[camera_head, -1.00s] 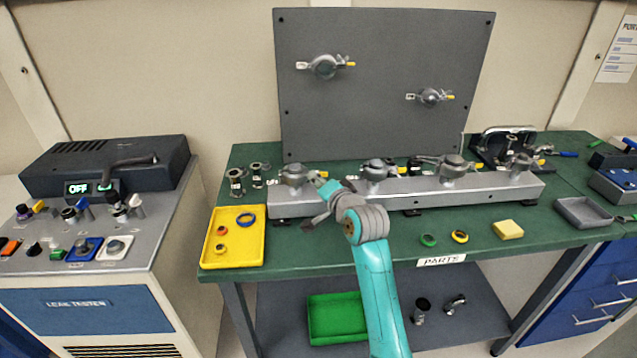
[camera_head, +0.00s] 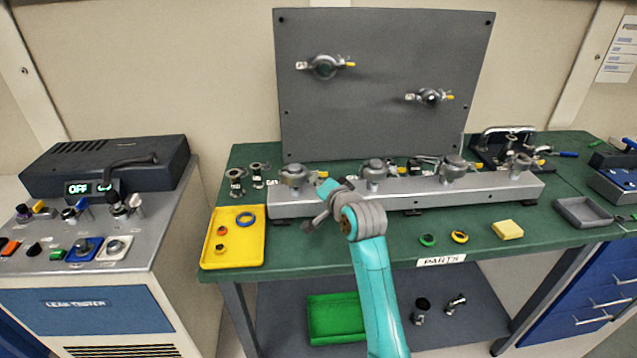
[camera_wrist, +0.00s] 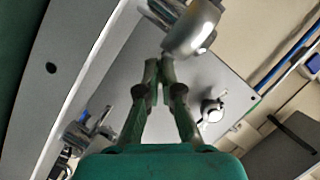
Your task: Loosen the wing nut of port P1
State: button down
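A grey manifold bar (camera_head: 420,192) on the green bench carries several round clamped ports. The leftmost is a clamped port (camera_head: 293,176), and another clamped port (camera_head: 374,172) stands right of it. The upright panel has two more clamped ports, left (camera_head: 325,66) and right (camera_head: 430,96). I cannot read which one is P1. In the wrist view, my gripper (camera_wrist: 160,64) has its fingertips almost together, just below a rounded silver clamp (camera_wrist: 194,30). I see no wing nut between them, and contact is unclear. In the head view my wrist hides the fingertips, between the two left manifold ports.
A yellow tray (camera_head: 233,256) with rings lies left of my arm. The leak tester (camera_head: 105,166) stands at the left.

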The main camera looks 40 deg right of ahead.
jog(key=n+g+h, duration=0.1)
jog(key=n, duration=0.2)
jog(key=shift+w+a+r, duration=0.1)
jog(key=shift+a, duration=0.05)
jog(key=n+g+h, duration=0.1)
jog(key=n+g, duration=0.1)
jog(key=n, duration=0.1)
jog(key=shift+h, duration=0.4)
jog(key=shift+a, duration=0.1)
dwell(0.3)
jog(key=c, duration=1.4)
grip_release()
jog(key=shift+w, duration=0.1)
jog(key=shift+o, duration=0.2)
